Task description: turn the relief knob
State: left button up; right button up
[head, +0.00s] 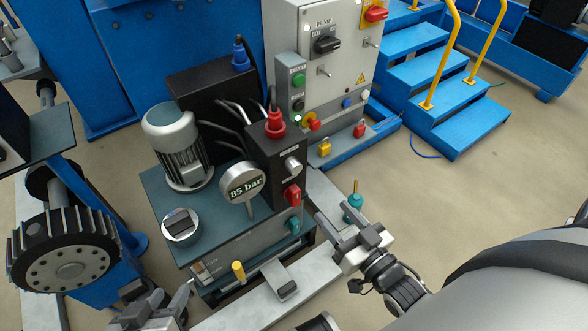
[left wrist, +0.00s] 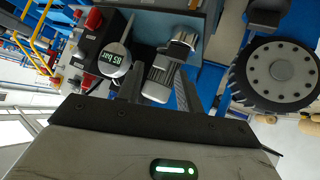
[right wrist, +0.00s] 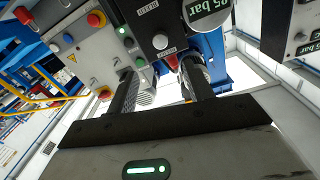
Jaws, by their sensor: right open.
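A black valve block (head: 262,160) stands on the power unit. On its face are a silver round knob (head: 292,167) and a red handle (head: 292,194) below it. Their labels are too small to read surely, so I cannot tell for certain which is the relief knob. The right wrist view shows the silver knob (right wrist: 160,41) and the red handle (right wrist: 172,63) beyond my fingers. My left gripper (head: 162,296) is open and empty in front of the unit.
A round gauge (head: 242,182) reading 85 bar stands left of the block. A motor (head: 172,140) is behind it. A teal valve handle (head: 293,225), a yellow-capped part (head: 238,270) and a teal item (head: 353,205) are nearby. A grey control cabinet (head: 330,70) stands behind.

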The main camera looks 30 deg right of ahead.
aim_at(297, 170)
jog(key=w+b, duration=0.1)
jog(key=w, duration=0.3)
jog(key=w+a+b, duration=0.1)
jog(key=w, duration=0.9)
jog(key=shift+w+a+b, duration=0.2)
jog(key=shift+a+b, duration=0.15)
jog(key=shift+b, duration=0.05)
pick_arm(q)
jog(key=shift+w+d+r+t+h, duration=0.1)
jog(key=shift+d+r+t+h, duration=0.1)
jog(key=shift+r+t, duration=0.25)
jog(key=shift+w+d+r+t+h, duration=0.1)
jog(key=shift+d+r+t+h, duration=0.1)
jog(key=shift+r+t, duration=0.25)
pick_arm(e)
jog(key=shift+c, duration=0.3)
